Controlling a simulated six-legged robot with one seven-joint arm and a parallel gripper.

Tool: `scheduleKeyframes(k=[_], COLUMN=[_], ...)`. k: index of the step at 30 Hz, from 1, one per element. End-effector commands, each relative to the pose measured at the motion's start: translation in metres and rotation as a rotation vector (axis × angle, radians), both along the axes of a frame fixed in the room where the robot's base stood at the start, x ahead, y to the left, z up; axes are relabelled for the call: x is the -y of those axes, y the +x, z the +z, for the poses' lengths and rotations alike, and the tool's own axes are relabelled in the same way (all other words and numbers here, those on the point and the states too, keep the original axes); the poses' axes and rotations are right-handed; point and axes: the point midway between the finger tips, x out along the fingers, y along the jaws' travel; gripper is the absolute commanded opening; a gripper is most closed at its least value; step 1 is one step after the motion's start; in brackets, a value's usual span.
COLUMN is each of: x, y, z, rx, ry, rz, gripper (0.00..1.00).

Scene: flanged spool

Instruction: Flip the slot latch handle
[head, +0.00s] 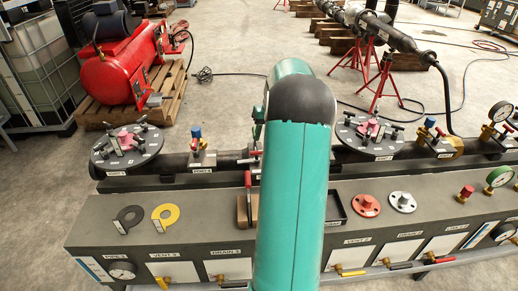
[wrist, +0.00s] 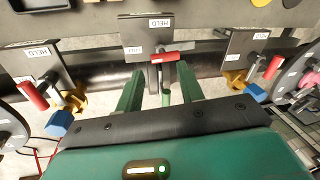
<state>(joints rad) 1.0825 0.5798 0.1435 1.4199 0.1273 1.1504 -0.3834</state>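In the wrist view a red latch handle (wrist: 165,57) lies roughly crosswise on a metal pivot, under a grey plate (wrist: 146,28) with "HELD" labels. My gripper (wrist: 160,72) is open, its two green fingers apart on either side of the pivot below the handle. Nothing is clamped between them, and I cannot tell whether a finger touches the handle. In the head view my teal arm covers the middle of the bench, and my fingers are mostly hidden. A small red handle end (head: 256,153) shows just left of my arm.
Neighbouring fittings with red handles and blue caps stand left (wrist: 57,123) and right (wrist: 255,92) in the wrist view. Two labelled discs (head: 127,148) (head: 369,137) flank my arm along the pipe. The grey bench (head: 185,232) holds rings, flanges and gauges. A red compressor (head: 115,78) stands behind.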

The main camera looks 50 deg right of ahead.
Motion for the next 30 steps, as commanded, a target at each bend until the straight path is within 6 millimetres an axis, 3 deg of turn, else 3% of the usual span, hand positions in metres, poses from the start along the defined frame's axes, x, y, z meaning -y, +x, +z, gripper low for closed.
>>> scheduleKeyframes(k=[9,16,23,30], x=[0.007,0.013,0.015,0.01], y=[-0.018,-0.027,-0.03,-0.018], z=[0.025,0.043,0.047,0.021], rx=[0.004,-0.015,-0.031,-0.033], ry=[0.227,0.419,0.501,0.502], rz=[-0.862,-1.401,-1.6,-1.601], gripper=[0.38,0.38,0.38,0.38])
